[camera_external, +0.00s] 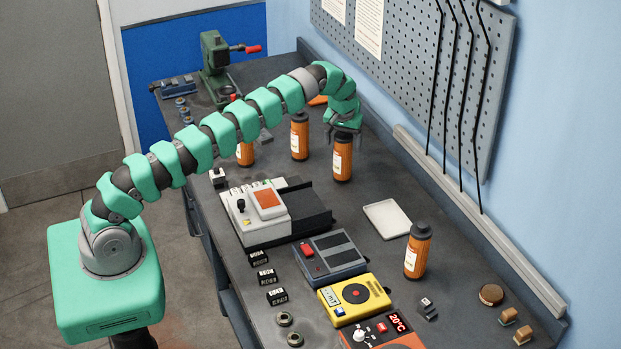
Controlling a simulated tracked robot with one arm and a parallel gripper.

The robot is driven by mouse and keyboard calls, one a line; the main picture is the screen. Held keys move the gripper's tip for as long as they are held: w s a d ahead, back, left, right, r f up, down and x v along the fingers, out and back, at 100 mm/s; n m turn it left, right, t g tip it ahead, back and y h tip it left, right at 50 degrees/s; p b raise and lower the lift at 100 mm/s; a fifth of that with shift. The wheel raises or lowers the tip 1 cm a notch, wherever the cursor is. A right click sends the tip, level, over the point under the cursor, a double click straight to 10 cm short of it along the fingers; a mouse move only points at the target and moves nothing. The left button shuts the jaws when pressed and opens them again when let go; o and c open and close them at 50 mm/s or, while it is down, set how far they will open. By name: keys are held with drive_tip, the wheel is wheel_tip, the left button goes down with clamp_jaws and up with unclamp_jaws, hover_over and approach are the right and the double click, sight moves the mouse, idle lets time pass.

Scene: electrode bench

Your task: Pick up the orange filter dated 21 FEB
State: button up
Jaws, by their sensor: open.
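Several orange cylindrical filters with dark caps and white labels stand upright on the dark bench. One filter (343,165) is right under my gripper (345,132). Another filter (299,138) stands just left of it, and a third filter (245,154) is farther left, partly behind my arm. One more filter (417,255) stands apart at the right, near a white tray. The label dates are too small to read, so I cannot tell which one is 21 FEB. My gripper is open and points down at the top of the filter below it; whether it touches the cap I cannot tell.
A white flat tray (387,219) lies right of my gripper. A white instrument with a red-orange panel (255,215), a grey box (330,257) and a yellow meter (354,299) fill the front. A green vise (214,62) stands at the back. A pegboard wall (420,80) bounds the right side.

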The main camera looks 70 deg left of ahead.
drive_tip(key=shift+w+a+f, duration=0.1)
drive_tip(key=shift+f, duration=0.55)
clamp_jaws()
drive_tip(key=shift+r, duration=0.15)
